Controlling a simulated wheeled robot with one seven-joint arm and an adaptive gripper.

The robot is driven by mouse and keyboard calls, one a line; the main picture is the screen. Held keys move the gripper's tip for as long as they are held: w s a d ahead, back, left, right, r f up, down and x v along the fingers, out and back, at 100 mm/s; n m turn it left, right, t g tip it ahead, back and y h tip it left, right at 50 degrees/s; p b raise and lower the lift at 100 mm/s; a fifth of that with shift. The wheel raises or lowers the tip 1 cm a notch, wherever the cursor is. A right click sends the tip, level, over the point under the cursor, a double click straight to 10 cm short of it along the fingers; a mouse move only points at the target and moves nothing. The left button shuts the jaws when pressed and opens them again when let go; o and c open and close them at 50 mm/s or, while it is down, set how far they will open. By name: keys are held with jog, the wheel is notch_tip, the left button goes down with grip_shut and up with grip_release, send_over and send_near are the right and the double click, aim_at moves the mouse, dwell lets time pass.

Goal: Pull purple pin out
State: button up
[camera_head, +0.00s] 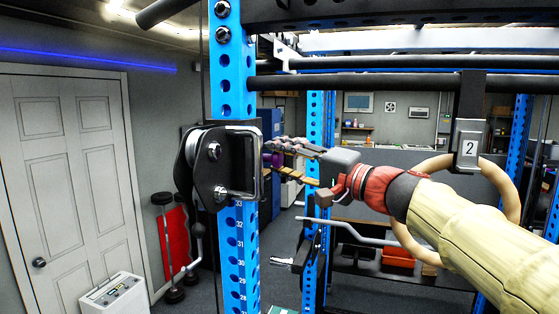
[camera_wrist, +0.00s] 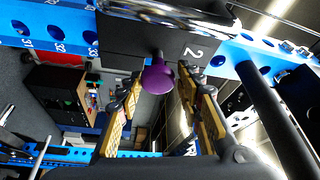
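The purple pin's round knob (camera_wrist: 159,80) sticks out of a black bracket (camera_wrist: 125,40) on the blue rack upright in the wrist view. In the head view a small patch of the purple pin (camera_head: 271,158) shows beside the black bracket (camera_head: 208,170), mostly covered by my fingers. My gripper (camera_head: 283,160) reaches in from the right. In the wrist view my gripper (camera_wrist: 160,84) is open, with one yellow-padded finger on each side of the knob. Narrow gaps seem to separate the fingertips from the knob, though I cannot tell their depth relative to it.
The blue upright (camera_head: 234,265) stands directly behind the bracket. Black bars (camera_head: 400,83) cross above my arm. A wooden ring (camera_head: 505,190) hangs by my forearm, and a grey bar handle (camera_head: 345,232) lies below. A white door (camera_head: 70,170) is at the left.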

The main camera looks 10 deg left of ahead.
jog(key=shift+o, duration=1.4)
jog(key=shift+a, duration=0.15)
jog(key=v, duration=1.2)
